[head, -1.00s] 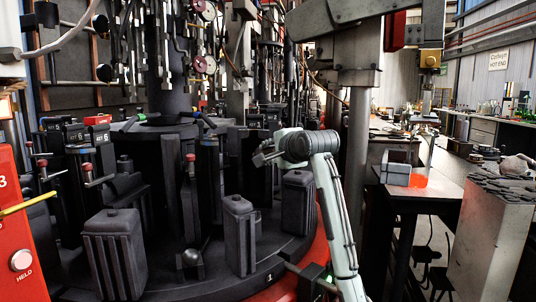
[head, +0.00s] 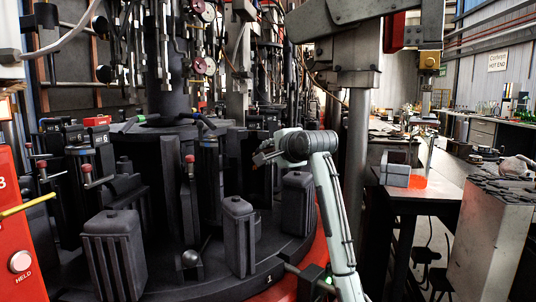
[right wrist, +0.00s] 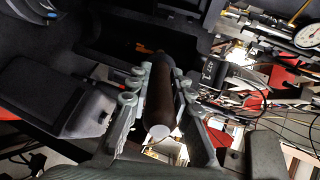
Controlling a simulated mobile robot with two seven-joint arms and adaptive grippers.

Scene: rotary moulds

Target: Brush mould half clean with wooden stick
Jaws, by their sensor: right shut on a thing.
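My right gripper (head: 262,154) reaches in from the lower right among the dark mould halves on the round machine. In the right wrist view its fingers (right wrist: 160,103) are shut around a brown wooden stick (right wrist: 159,95), whose pale end faces the camera. The far end of the stick points at a dark cavity or gap (right wrist: 135,37); I cannot tell whether it touches a surface. Several black mould halves stand on the table, such as a ribbed one (head: 115,255) and a narrower one (head: 238,237). Which one is being brushed is unclear. My left gripper is out of view.
The round dark table (head: 200,285) has a red rim at the right. Metal rods and gauges (head: 203,66) hang above the moulds. A red panel (head: 15,235) stands at the left edge. A bench with a grey block (head: 396,168) and a glowing orange piece (head: 418,181) is at right.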

